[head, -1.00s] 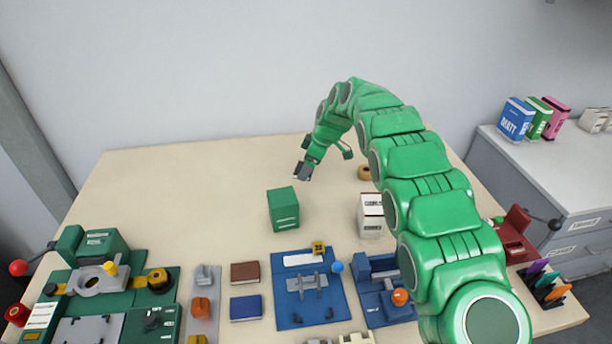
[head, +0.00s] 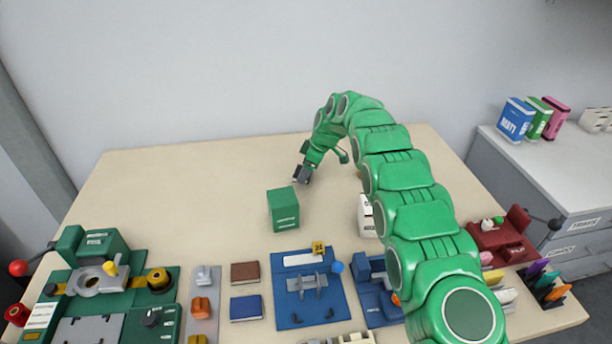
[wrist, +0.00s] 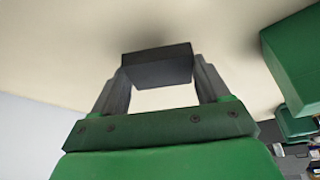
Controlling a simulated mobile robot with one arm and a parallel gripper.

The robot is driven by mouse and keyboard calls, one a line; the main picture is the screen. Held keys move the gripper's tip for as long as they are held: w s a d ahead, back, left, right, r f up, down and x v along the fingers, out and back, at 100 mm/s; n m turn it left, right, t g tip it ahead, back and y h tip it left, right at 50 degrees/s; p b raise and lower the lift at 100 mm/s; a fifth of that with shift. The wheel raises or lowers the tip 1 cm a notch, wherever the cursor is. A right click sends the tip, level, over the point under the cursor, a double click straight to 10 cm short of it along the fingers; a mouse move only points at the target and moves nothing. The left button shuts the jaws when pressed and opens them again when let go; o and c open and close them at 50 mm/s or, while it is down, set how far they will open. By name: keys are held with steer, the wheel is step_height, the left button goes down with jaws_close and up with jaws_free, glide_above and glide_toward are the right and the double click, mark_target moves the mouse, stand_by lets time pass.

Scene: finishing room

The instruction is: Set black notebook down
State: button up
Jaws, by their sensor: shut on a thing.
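The black notebook (wrist: 157,65) is between the two fingers of my gripper in the wrist view. My gripper (wrist: 155,80) is shut on it, one finger on each side. In the head view my gripper (head: 302,175) is low over the back middle of the table, behind and right of the green box. The notebook shows there as a small dark block (head: 301,176). A soft dark shade lies on the table beside it in the wrist view. I cannot tell whether it touches the table.
A green box (head: 283,209) stands just in front of my gripper; it also shows in the wrist view (wrist: 297,55). A white box (head: 366,216) is partly hidden by my arm. Brown (head: 245,272) and blue (head: 246,307) notebooks lie in front. The table's (head: 180,190) back left is clear.

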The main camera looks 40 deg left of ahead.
steer(key=shift+s+f, duration=0.1)
steer(key=shift+f, duration=1.2)
steer(key=shift+f, duration=0.1)
steer(key=o, duration=1)
steer(key=shift+o, duration=0.2)
steer(key=v, duration=1.2)
